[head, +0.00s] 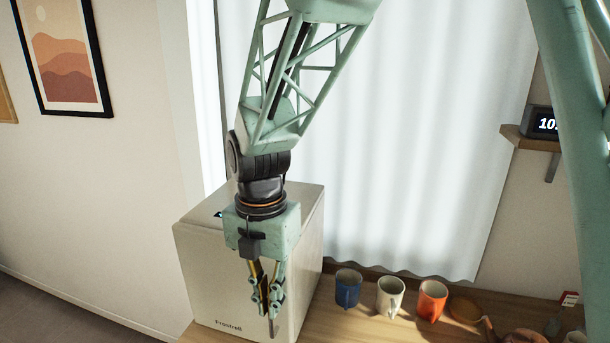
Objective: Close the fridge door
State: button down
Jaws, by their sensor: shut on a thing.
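The fridge (310,240) is a white box standing on the wooden counter, left of the middle in the head view. Its front door (205,280) carries a dark brand label low down and looks flush or nearly flush with the body; any small gap is hidden. My gripper (272,318) points down at the front right edge of the door. Its fingers are close together and appear shut on the edge or handle of the door; the exact contact is hard to see. My wrist covers part of the fridge's top and front.
A blue mug (348,289), a white mug (390,297) and an orange mug (432,300) stand in a row right of the fridge. A brown teapot (515,336) is at the bottom right. A clock (541,122) sits on a wall shelf. A curtain (420,130) hangs behind.

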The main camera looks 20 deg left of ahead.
aim_at(269, 273)
jog(key=shift+w+a+r, duration=0.1)
jog(key=shift+w+r, duration=0.1)
jog(key=shift+r, duration=0.05)
jog(key=c, duration=2.8)
grip_release()
jog(key=shift+w, duration=0.25)
jog(key=shift+s, duration=0.1)
jog(key=shift+r, duration=0.1)
jog(key=shift+r, duration=3.6)
jog(key=shift+d, duration=0.2)
